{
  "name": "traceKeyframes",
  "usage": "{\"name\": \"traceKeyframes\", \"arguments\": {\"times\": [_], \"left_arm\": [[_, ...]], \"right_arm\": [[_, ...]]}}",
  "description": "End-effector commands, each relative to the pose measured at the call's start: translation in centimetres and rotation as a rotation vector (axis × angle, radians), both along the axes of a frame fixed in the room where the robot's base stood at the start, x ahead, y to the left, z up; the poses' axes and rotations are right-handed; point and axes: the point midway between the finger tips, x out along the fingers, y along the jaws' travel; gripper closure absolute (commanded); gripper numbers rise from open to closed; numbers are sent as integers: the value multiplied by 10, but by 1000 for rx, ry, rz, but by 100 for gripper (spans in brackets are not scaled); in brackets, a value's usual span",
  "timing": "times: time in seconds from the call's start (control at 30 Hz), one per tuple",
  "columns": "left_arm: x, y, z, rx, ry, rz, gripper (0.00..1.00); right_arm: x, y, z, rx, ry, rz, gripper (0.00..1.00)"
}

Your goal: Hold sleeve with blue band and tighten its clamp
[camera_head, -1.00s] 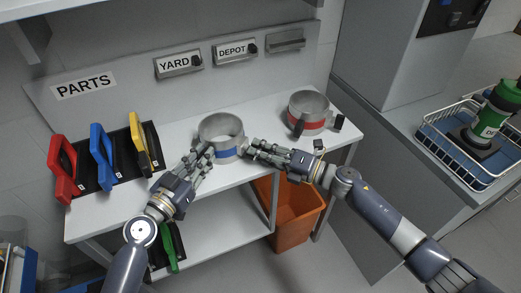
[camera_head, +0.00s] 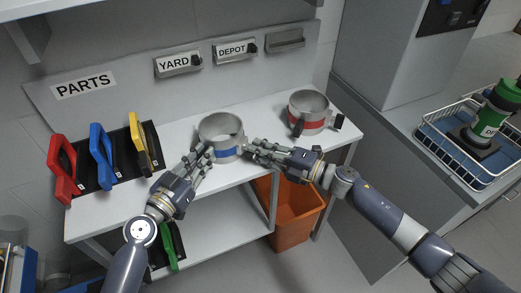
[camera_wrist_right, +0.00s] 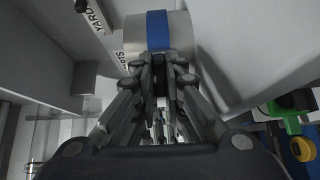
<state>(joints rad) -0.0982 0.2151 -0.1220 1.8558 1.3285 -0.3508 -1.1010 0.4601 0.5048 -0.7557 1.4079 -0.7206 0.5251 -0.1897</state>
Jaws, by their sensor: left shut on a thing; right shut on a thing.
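The grey sleeve with the blue band (camera_head: 226,153) stands upright on the white workbench, open end up. The band also shows in the right wrist view (camera_wrist_right: 157,30). My left gripper (camera_head: 206,153) is shut on the sleeve at its front left side. My right gripper (camera_head: 250,149) is at the sleeve's right side, shut on the sleeve's clamp. In the right wrist view its fingertips (camera_wrist_right: 160,75) close on a dark part just below the blue band. The fingers hide most of the clamp, so I cannot tell how tight it is.
A sleeve with a red band (camera_head: 308,119) stands further right on the bench. Red (camera_head: 62,168), blue (camera_head: 100,155) and yellow (camera_head: 139,137) handled tools stand at the left. An orange bin (camera_head: 296,215) is below. A wire basket (camera_head: 470,150) is at the right.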

Motion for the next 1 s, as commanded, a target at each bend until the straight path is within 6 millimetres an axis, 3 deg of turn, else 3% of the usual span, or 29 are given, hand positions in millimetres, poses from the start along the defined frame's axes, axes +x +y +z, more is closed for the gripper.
{"name": "traceKeyframes", "arguments": {"times": [0.13, 0.17, 0.23, 0.67, 1.0], "left_arm": [[0, 2, 0, 1, 0, 3, 100], [0, 2, 0, 1, 0, 3, 100], [0, 1, 0, 1, 0, 3, 100], [0, 1, 0, 1, 0, 1, 100], [0, 0, 0, 0, 1, 1, 100]], "right_arm": [[0, -1, -1, 1, 5, -3, 100], [0, -1, -1, 1, 5, -3, 83], [0, -1, -1, 0, 4, -3, 69], [-3, -7, -1, -1, 3, -2, 69], [-36, -65, -2, -3, 4, -3, 69]]}}
